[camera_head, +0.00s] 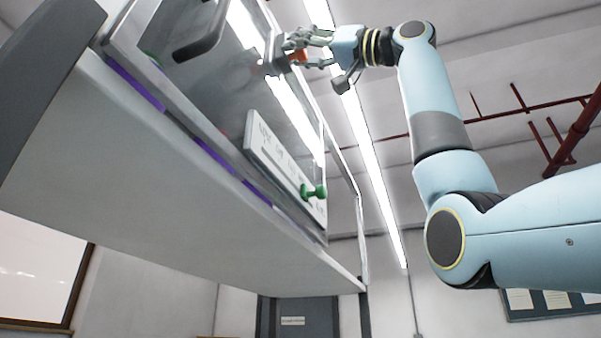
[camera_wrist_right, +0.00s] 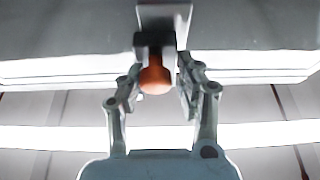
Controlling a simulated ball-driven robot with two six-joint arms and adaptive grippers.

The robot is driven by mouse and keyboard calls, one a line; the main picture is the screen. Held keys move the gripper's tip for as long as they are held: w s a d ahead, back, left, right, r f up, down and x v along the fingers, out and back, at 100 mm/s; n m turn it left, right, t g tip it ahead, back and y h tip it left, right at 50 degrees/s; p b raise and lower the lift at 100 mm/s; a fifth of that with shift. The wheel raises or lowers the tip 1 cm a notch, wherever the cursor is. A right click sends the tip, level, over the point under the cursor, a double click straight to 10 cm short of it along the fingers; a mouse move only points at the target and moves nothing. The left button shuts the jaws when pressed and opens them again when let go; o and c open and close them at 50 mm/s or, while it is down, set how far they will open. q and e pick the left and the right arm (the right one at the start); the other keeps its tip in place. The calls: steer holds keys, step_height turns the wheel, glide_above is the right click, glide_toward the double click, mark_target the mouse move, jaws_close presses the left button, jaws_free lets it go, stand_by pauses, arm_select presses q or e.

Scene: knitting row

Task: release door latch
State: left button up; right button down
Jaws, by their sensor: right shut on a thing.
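The door latch has an orange-red knob (camera_head: 299,55) on a dark mount (camera_head: 277,57) at the door panel's right side. In the right wrist view the orange knob (camera_wrist_right: 155,80) sits between my two fingers, below a grey and black bracket (camera_wrist_right: 163,20). My right gripper (camera_head: 294,49) is shut on the knob; its fingers also show in the wrist view (camera_wrist_right: 160,78). The shiny grey door panel (camera_head: 200,80) carries a black bar handle (camera_head: 203,34) at the upper left. My left gripper is not in view.
A pale plate (camera_head: 268,150) with a green knob (camera_head: 315,191) is on the machine below the latch. The machine's pale lower housing (camera_head: 150,185) spans the left. Red pipes (camera_head: 575,125) run at the upper right. Free space lies below my right arm.

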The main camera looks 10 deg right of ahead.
steer(key=shift+w+f, duration=0.2)
steer(key=c, duration=1.1)
jaws_free()
steer(key=shift+d, duration=0.1)
steer(key=shift+o, duration=0.4)
steer(key=shift+w+d, duration=0.15)
steer(key=shift+s+d, duration=0.1)
steer(key=shift+s, duration=0.25)
steer(key=v, duration=1.1)
steer(key=shift+d, duration=0.3)
steer(key=shift+f, duration=0.15)
